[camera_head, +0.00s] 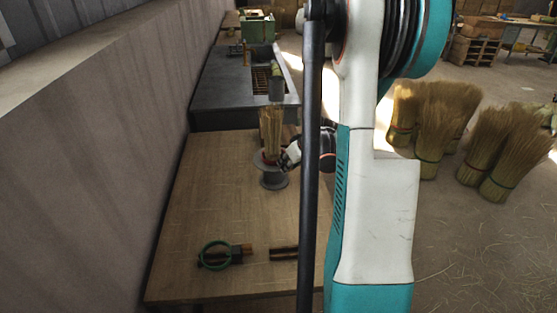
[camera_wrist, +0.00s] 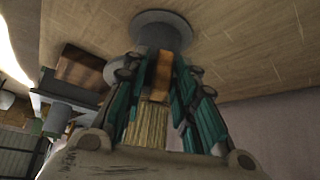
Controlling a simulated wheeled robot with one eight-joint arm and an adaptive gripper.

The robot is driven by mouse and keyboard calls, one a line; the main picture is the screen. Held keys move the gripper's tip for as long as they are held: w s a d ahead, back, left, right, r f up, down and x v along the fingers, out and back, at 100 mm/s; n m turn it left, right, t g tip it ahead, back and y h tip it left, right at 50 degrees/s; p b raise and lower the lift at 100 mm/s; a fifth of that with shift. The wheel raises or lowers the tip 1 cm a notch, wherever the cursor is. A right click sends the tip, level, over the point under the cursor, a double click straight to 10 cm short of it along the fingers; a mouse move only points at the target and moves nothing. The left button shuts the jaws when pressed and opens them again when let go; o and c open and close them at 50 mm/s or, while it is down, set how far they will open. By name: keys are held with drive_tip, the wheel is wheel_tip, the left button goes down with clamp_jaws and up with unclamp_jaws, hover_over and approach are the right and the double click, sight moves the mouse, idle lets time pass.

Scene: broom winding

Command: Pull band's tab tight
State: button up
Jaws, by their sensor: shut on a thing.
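A straw broom bundle (camera_head: 271,128) stands upright on a grey round stand (camera_head: 273,181) on the wooden table. A small dark red strip, likely the band (camera_head: 268,157), shows low on the bundle. My gripper (camera_head: 288,157) is at the right side of the bundle's lower end, just above the stand's disc. In the wrist view, my gripper (camera_wrist: 160,72) has its teal fingers closed in near the bundle (camera_wrist: 146,126), below the grey stand (camera_wrist: 160,28). It is shut, apparently on the band's tab; the tab itself is hidden by the fingers.
A green ring (camera_head: 214,242) on a dark holder and dark brown sticks (camera_head: 284,253) lie at the table's front (camera_head: 215,210). A grey wall (camera_head: 110,150) runs along the left. A dark bench (camera_head: 215,85) stands behind. Several straw bundles (camera_head: 428,120) stand on the floor at right.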

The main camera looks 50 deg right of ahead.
drive_tip(key=shift+s+a, duration=0.1)
drive_tip(key=shift+s, duration=0.4)
idle(0.4)
drive_tip(key=shift+s+a, duration=0.1)
drive_tip(key=shift+s, duration=0.85)
drive_tip(key=shift+s+a, duration=0.15)
drive_tip(key=shift+s, duration=0.4)
drive_tip(key=shift+s+a, duration=0.1)
drive_tip(key=shift+s, duration=0.55)
clamp_jaws()
drive_tip(key=shift+s+a, duration=0.15)
drive_tip(key=shift+s, duration=1.05)
drive_tip(key=shift+s+a, duration=0.15)
drive_tip(key=shift+s, duration=0.2)
drive_tip(key=o, duration=1.1)
unclamp_jaws()
